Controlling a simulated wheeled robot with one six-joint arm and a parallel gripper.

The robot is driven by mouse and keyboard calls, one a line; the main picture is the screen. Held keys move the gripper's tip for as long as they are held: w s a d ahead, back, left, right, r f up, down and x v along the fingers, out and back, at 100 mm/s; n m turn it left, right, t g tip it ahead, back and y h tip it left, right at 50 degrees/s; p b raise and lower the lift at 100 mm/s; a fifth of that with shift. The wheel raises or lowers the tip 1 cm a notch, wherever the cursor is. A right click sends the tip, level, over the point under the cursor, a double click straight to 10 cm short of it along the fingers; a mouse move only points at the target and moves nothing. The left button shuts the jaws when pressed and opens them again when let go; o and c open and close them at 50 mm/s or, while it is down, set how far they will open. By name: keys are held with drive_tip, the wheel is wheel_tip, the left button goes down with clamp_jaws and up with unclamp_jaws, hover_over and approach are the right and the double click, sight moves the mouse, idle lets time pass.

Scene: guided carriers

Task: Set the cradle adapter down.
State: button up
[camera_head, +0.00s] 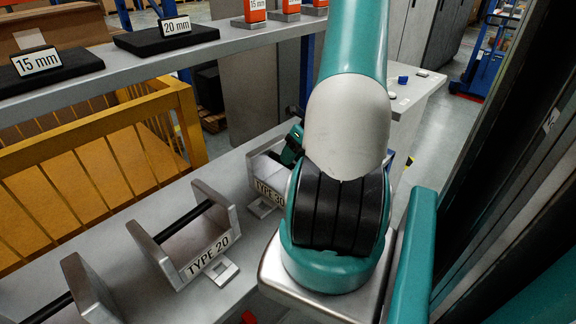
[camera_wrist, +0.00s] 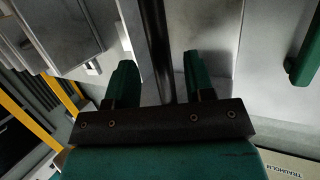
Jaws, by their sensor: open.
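A metal cradle adapter labelled TYPE 30 (camera_head: 269,192) stands on the grey bench, partly hidden behind my arm. A U-shaped cradle labelled TYPE 20 (camera_head: 207,256) with a black rod stands nearer, and part of another shows at the lower left. In the wrist view my gripper (camera_wrist: 159,72) is open, with its two green fingers on either side of a dark bar (camera_wrist: 154,45) between grey metal faces. I cannot tell whether the fingers touch the bar. In the head view only part of the gripper shows, at the TYPE 30 cradle.
A grey shelf (camera_head: 141,66) above the bench carries black blocks marked 15 mm (camera_head: 47,71) and 20 mm (camera_head: 165,38). A yellow railing (camera_head: 110,133) stands behind the bench. A cabinet with a blue knob (camera_head: 403,79) stands beyond my arm.

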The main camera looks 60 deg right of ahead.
drive_tip(key=v, duration=0.8)
